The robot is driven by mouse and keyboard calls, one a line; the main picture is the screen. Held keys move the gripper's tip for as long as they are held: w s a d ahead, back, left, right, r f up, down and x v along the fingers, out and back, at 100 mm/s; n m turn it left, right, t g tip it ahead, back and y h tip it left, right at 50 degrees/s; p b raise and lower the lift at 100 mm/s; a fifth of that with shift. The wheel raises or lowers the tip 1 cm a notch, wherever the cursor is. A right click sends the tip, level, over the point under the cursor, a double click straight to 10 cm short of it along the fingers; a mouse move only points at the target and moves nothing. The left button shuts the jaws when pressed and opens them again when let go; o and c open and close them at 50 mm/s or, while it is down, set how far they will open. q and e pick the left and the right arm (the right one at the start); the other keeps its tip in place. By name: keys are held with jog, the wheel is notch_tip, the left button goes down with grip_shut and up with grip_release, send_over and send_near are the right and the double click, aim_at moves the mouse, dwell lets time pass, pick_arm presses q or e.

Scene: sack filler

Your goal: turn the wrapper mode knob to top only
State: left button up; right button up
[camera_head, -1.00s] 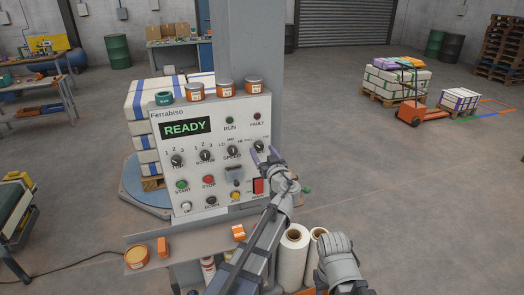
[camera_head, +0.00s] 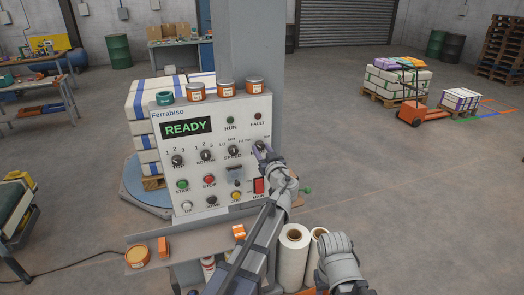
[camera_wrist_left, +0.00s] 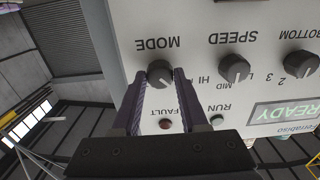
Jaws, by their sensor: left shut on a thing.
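The wrapper mode knob (camera_wrist_left: 160,70) is a dark round knob on the pale control panel (camera_head: 222,125), under the word MODE, which appears upside down in the left wrist view. My left gripper (camera_wrist_left: 160,80) is shut on it, with one dark finger on each side. In the head view my left gripper (camera_head: 261,150) reaches the panel's upper right and mostly covers the knob. The knob's pointer and position marks are too hidden to read. My right gripper is not in view.
The speed knob (camera_head: 233,151) is just left of the mode knob. Start (camera_head: 182,185) and stop (camera_head: 209,180) buttons and a red switch (camera_head: 258,185) lie below. Tins stand on the panel top. White film rolls (camera_head: 293,255) stand below right. The display (camera_head: 185,127) reads READY.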

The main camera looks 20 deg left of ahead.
pick_arm(q)
grip_shut()
jog(key=shift+m, duration=0.4)
jog(key=m, duration=0.2)
jog(key=shift+m, duration=0.4)
jog(key=m, duration=0.4)
jog(key=shift+m, duration=0.3)
jog(key=m, duration=0.4)
jog(key=shift+m, duration=0.3)
jog(key=m, duration=0.4)
jog(key=shift+m, duration=0.7)
